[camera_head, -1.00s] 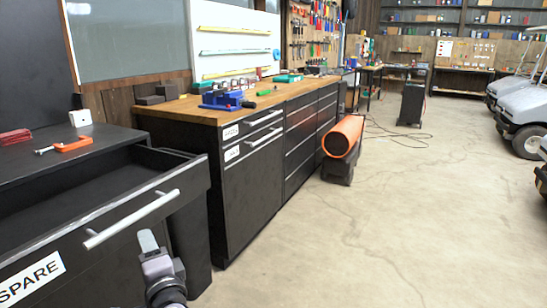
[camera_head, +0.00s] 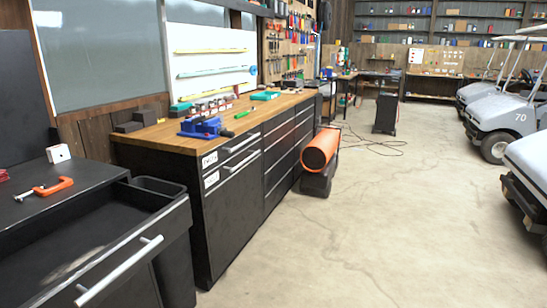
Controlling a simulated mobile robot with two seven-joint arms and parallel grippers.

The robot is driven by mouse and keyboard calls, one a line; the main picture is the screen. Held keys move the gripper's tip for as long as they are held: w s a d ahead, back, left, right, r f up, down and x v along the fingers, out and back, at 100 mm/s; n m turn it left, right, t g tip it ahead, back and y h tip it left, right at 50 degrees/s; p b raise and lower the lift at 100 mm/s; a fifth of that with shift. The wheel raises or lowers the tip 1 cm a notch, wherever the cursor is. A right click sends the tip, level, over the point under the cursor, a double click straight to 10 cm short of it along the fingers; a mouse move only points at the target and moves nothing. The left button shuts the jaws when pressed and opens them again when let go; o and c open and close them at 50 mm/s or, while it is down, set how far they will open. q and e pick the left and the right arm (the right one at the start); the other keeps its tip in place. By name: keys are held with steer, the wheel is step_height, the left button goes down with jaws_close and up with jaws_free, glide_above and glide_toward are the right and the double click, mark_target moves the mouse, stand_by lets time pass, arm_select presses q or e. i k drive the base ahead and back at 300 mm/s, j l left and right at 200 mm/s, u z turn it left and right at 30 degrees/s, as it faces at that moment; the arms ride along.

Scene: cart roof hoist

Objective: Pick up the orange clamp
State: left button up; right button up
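The orange clamp (camera_head: 45,189) lies on top of the black cabinet (camera_head: 85,176) at the left. Its orange frame points right and its metal screw end points left. The cabinet's drawer (camera_head: 140,215) is pulled open, with a silver bar handle (camera_head: 120,272) on its front. A pale blurred patch shows inside the drawer, and I cannot tell what it is. Neither of my grippers is in the picture.
A white box (camera_head: 58,153) stands behind the clamp, and a red thing (camera_head: 3,175) lies at the left edge. A wooden workbench (camera_head: 160,136) holds a blue vise (camera_head: 202,127). An orange cylindrical heater (camera_head: 320,150) stands beside it. The floor at the right is open up to the carts (camera_head: 500,120).

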mark_target(42, 190)
steer(key=u, duration=1.35)
steer(key=i+l, duration=0.15)
steer(key=l, duration=0.3)
steer(key=i+l+u, duration=0.1)
steer(key=l, duration=0.35)
steer(key=i+l, duration=0.15)
steer(key=l, duration=0.3)
steer(key=i+l+u, duration=0.1)
steer(key=l, duration=0.35)
